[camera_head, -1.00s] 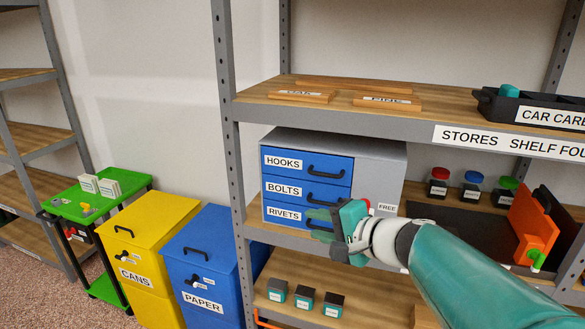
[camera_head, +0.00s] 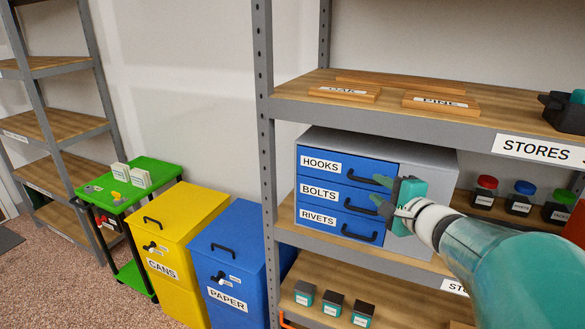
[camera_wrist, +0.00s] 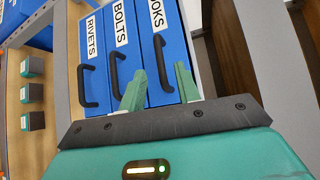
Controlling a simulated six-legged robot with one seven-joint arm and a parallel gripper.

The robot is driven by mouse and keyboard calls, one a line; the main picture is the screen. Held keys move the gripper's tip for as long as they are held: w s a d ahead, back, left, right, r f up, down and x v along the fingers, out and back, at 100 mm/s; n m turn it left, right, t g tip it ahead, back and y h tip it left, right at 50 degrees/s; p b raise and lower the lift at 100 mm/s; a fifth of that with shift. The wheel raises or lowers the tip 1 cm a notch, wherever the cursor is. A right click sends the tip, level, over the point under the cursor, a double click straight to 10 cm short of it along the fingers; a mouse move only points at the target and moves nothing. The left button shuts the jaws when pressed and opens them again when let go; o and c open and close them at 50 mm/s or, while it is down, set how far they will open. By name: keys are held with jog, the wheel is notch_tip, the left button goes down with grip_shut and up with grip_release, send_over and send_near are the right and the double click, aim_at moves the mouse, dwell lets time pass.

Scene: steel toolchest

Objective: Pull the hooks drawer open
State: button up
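The hooks drawer (camera_head: 312,172) is the top one of three blue drawers in a grey chest and looks shut, its front in line with the drawers below. Its black handle (camera_head: 362,180) is at the right of the drawer front, and it also shows in the wrist view (camera_wrist: 160,48). My gripper (camera_head: 383,196) is in front of the chest's right side, near the hooks and bolts handles. In the wrist view its green fingers (camera_wrist: 161,72) are spread, with the hooks handle appearing between them. I cannot tell whether either finger touches it.
The bolts drawer (camera_head: 309,195) and rivets drawer (camera_head: 309,220) lie below, each with a black handle. The chest stands on a wooden shelf with a grey upright (camera_head: 265,120) at left. Another shelf board (camera_head: 300,84) runs above. Small dark boxes (camera_head: 332,304) stand below.

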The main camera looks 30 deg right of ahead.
aim_at(367, 182)
jog(key=w, duration=0.4)
jog(key=w+f, duration=0.1)
jog(key=w, duration=0.1)
jog(key=shift+w+d, duration=0.1)
jog(key=shift+d, duration=0.25)
grip_shut()
